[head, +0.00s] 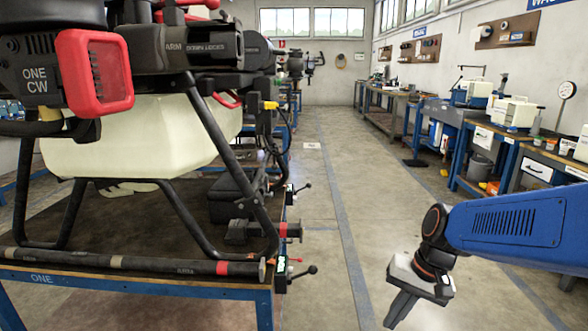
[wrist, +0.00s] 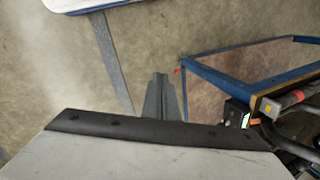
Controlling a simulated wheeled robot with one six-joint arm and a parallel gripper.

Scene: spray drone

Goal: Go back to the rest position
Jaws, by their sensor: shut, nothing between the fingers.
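My gripper (head: 401,308) hangs below the end of my blue arm at the lower right of the head view, pointing down over the bare floor. Its dark fingers are together with nothing between them. In the wrist view the gripper (wrist: 161,92) also shows shut, with floor behind it. The large spray drone (head: 150,130) stands on its black legs on the table marked ONE (head: 130,284) at the left. The gripper is to the right of the table and apart from it.
A floor aisle (head: 325,200) with a blue line runs between the drone's table and the workbenches (head: 490,150) on the right. Black clamp handles (head: 305,270) stick out from the table's right edge. A blue-edged table corner (wrist: 190,65) shows in the wrist view.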

